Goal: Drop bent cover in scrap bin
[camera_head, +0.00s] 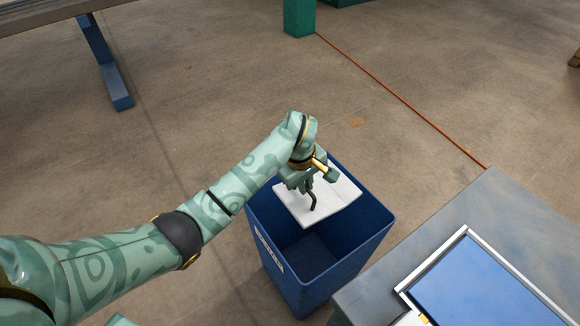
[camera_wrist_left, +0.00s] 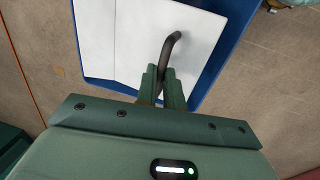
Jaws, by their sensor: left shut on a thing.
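The cover is a flat white plate (camera_head: 336,204) with a dark bent handle (camera_head: 313,201). My left gripper (camera_head: 308,187) is shut on the handle and holds the plate over the mouth of the blue scrap bin (camera_head: 372,232). In the left wrist view the white plate (camera_wrist_left: 125,45) hangs beyond the fingers of my left gripper (camera_wrist_left: 163,85), and the dark handle (camera_wrist_left: 171,46) runs up from between them. The blue bin rim (camera_wrist_left: 228,50) shows behind the plate. Whether the plate touches the bin wall I cannot tell. My right gripper is not in view.
A grey table (camera_head: 480,205) stands right of the bin, with a framed blue panel (camera_head: 485,285) on it. A red line (camera_head: 405,103) crosses the bare floor. A blue leg (camera_head: 105,65) and a green post (camera_head: 299,18) stand at the back.

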